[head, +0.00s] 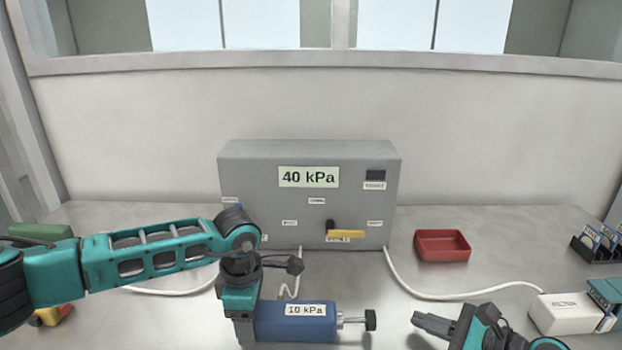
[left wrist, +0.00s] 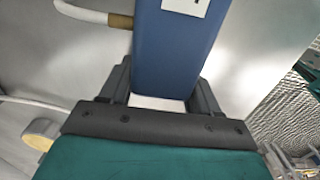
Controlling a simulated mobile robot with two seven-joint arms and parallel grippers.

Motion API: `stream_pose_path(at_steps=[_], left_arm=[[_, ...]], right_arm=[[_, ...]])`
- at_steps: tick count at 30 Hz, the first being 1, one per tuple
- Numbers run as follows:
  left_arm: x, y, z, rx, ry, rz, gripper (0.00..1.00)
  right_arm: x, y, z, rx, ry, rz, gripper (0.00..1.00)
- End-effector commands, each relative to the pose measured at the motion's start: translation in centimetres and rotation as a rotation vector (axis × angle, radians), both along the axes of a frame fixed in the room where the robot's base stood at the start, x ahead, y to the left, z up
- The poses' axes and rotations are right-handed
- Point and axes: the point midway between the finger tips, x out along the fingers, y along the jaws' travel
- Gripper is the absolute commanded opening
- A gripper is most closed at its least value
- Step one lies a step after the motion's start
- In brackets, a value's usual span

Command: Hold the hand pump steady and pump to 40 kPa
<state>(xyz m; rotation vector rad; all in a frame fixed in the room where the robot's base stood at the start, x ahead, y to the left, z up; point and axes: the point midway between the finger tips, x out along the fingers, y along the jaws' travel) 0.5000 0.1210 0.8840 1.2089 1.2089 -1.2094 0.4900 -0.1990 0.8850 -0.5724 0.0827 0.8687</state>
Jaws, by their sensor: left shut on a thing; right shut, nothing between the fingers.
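The hand pump (head: 292,323) is a blue body with a white label reading 10 kPa and a rod with a black knob (head: 370,320) at its right end. My left gripper (head: 244,325) is shut on the left end of the pump body. In the left wrist view the blue body (left wrist: 172,50) sits between the two dark fingers (left wrist: 158,90). The grey control box (head: 309,195) behind shows 40 kPa on its display (head: 309,177). My right gripper (head: 432,324) is shut and empty, to the right of the knob and apart from it.
A yellow-handled valve (head: 345,233) is on the box front. White hoses (head: 440,292) run from the box, one to a white filter block (head: 566,314) at the right. A red tray (head: 442,246) stands right of the box. Dark racks (head: 598,242) stand at the far right.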

Motion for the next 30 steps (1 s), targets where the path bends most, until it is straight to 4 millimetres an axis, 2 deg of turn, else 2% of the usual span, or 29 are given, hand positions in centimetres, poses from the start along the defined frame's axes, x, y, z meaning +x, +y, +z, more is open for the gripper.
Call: stream_pose_path(at_steps=[14,15,24,30], left_arm=[[0.04,0.07,0.02,0.001,-0.001,0.001,0.25],[0.04,0.07,0.02,0.001,-0.001,0.001,0.63],[0.02,0.04,0.01,0.001,0.000,0.001,0.91],[0.01,0.02,0.01,0.001,0.000,0.000,0.92]], right_arm=[[0.00,0.01,0.01,0.000,0.000,0.000,0.00],[0.00,0.01,0.01,0.000,0.000,0.000,0.00],[0.00,0.01,0.01,0.000,0.000,0.000,0.00],[0.00,0.01,0.01,0.000,0.000,0.000,0.00]])
